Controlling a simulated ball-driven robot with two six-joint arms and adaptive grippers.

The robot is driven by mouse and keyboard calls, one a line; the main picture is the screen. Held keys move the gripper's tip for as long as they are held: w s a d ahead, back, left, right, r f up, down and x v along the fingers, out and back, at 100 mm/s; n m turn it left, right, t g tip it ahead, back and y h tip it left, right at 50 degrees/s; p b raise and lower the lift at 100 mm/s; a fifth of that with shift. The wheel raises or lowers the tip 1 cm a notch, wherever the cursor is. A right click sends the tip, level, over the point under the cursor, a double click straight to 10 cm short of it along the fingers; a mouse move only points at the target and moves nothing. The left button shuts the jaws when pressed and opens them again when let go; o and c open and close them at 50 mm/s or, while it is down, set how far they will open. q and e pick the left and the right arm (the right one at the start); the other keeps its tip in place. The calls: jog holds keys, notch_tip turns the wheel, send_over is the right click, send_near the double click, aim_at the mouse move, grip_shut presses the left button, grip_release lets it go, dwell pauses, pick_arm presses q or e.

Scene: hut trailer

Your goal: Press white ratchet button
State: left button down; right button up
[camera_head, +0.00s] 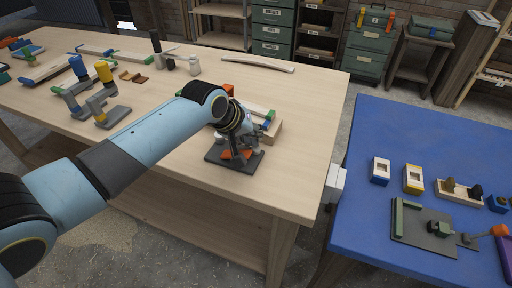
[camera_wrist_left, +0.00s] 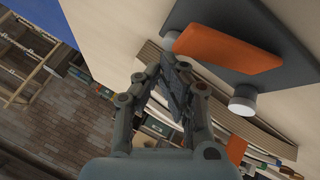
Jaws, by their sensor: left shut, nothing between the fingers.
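A dark plate (camera_head: 219,156) lies near the front edge of the wooden table, with an orange part (camera_head: 229,155) on it. In the left wrist view the dark plate (camera_wrist_left: 285,47) carries the orange block (camera_wrist_left: 228,48) and a white cylinder (camera_wrist_left: 243,100). A second white piece (camera_wrist_left: 171,38) shows at the block's other side. I cannot tell which of them is the ratchet button. My left gripper (camera_head: 240,154) is over the plate, and it also shows in the left wrist view (camera_wrist_left: 178,66). It is shut and empty. Whether it touches anything is unclear. My right gripper is out of view.
The wooden table (camera_head: 290,110) holds a light wooden block (camera_head: 268,130) close behind the gripper and clamp-like tools (camera_head: 105,110) at left. A blue table (camera_head: 375,230) with small fixtures stands at right, across a gap.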

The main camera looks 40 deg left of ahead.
pick_arm(q)
jog(key=shift+f, duration=0.6)
dwell(0.7)
jog(key=shift+r, duration=0.1)
jog(key=shift+r+p, duration=0.85)
jog(key=shift+p, duration=0.1)
notch_tip(320, 180, up, 3)
jog(key=p, duration=0.3)
jog(key=shift+r+p, duration=0.15)
jog(key=shift+p, duration=0.15)
jog(key=shift+r+p, duration=0.8)
jog(key=shift+r, duration=0.15)
jog(key=shift+f, duration=0.1)
